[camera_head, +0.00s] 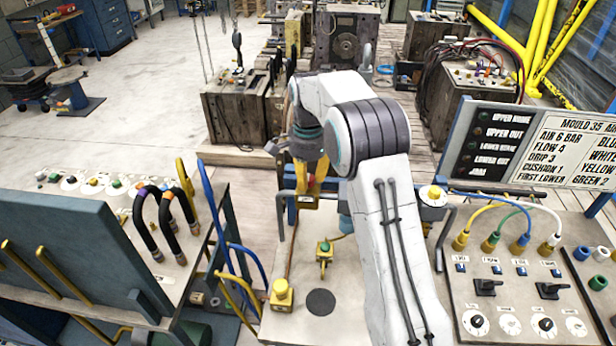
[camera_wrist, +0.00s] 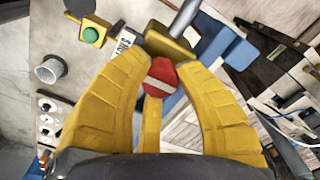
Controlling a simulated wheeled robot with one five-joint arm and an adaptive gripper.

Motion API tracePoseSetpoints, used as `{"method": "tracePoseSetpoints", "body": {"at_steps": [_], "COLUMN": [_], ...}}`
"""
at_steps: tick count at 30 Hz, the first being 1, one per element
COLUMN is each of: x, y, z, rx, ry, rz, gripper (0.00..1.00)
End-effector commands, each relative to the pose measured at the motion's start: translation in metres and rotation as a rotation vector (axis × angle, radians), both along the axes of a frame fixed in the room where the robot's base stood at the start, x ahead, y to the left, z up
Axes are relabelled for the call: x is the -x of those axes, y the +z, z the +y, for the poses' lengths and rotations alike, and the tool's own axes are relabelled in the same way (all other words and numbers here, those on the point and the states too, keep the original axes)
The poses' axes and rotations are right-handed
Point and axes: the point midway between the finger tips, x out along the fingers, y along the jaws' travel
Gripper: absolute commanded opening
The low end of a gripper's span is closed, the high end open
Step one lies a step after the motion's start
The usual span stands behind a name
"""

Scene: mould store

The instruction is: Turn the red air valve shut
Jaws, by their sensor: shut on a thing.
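The red air valve (camera_wrist: 161,73) is a red knob with a white bar across it, seen in the middle of the wrist view. The bar lies nearly level in that picture, dipping slightly to the right. My gripper (camera_wrist: 170,62) has its yellow fingers closed around the knob's sides. The knob sits by a yellow block with a grey rod at its upper right. In the head view my gripper (camera_head: 312,186) points down at the far edge of the pale bench, beyond the green button; the knob is not clear there, behind the fingers and arm.
A yellow box with a green button (camera_head: 324,248) and a yellow knob (camera_head: 281,292) stand on the bench (camera_head: 300,325). A control panel with coloured cables (camera_head: 515,240) is on the right. A blue-grey board and looped hoses (camera_head: 165,215) stand left.

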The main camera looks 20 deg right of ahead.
Motion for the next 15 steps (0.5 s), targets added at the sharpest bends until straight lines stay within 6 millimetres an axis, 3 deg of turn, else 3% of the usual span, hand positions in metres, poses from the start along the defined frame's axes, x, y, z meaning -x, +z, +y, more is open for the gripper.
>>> {"method": "tracePoseSetpoints", "body": {"at_steps": [15], "x": [0.0021], "y": [-0.0035], "z": [-0.0001], "rx": [0.0], "ry": [-0.03], "rz": [0.011], "gripper": [0.0]}}
